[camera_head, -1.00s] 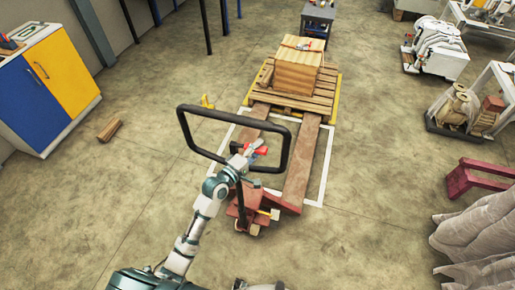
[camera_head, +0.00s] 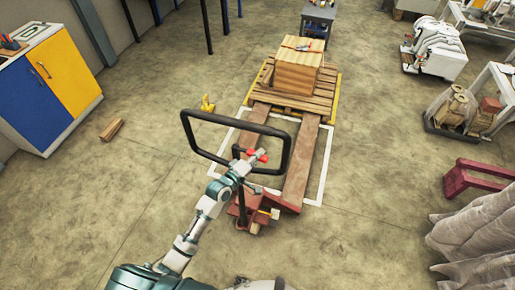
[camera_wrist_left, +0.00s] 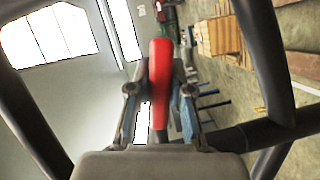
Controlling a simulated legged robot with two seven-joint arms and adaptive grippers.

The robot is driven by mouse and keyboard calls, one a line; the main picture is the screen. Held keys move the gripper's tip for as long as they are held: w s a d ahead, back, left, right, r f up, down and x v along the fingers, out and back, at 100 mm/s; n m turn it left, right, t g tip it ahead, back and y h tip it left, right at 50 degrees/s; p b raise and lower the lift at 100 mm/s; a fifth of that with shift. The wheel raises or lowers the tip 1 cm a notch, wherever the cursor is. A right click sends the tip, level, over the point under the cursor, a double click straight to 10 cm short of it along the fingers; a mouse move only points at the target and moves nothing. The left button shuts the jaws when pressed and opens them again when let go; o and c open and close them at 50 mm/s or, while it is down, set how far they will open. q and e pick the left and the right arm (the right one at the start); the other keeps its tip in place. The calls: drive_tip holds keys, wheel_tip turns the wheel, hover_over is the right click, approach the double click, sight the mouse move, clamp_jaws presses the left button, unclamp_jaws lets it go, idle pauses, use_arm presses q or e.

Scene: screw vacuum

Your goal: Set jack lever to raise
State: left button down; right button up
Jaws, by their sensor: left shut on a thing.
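The pallet jack (camera_head: 257,200) stands in front of me with its black loop handle (camera_head: 187,130) raised toward me. The red lever (camera_head: 251,153) sits inside the handle loop. My left gripper (camera_head: 257,160) reaches into the loop at the lever. In the left wrist view the red lever (camera_wrist_left: 160,75) stands upright between the two fingers of my left gripper (camera_wrist_left: 158,105), and the gripper is shut on it. The black handle bars (camera_wrist_left: 265,60) show on both sides there. My right gripper is not in view.
The jack's forks (camera_head: 303,165) run under a wooden pallet (camera_head: 320,98) carrying a stacked box (camera_head: 298,72). A blue and yellow cabinet (camera_head: 45,85) stands at the left, a wood block (camera_head: 112,130) near it. A dark red stand (camera_head: 480,178) is at right.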

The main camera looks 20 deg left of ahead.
use_arm(q)
drive_tip(key=shift+f, duration=0.25)
drive_tip(key=shift+s+f+m, duration=0.1)
drive_tip(key=shift+f+m, duration=0.15)
drive_tip(key=shift+m, duration=0.05)
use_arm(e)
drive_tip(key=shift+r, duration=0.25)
use_arm(q)
drive_tip(key=c, duration=1)
unclamp_jaws()
drive_tip(key=shift+c, duration=0.2)
drive_tip(key=shift+d, duration=0.1)
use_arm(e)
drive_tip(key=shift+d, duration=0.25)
use_arm(q)
drive_tip(key=shift+r, duration=0.1)
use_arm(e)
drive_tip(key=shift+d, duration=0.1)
use_arm(q)
drive_tip(key=v, duration=1.1)
drive_tip(key=shift+s+a, duration=0.25)
drive_tip(key=shift+s, duration=0.05)
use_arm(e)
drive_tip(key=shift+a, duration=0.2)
use_arm(q)
drive_tip(key=shift+r, duration=0.1)
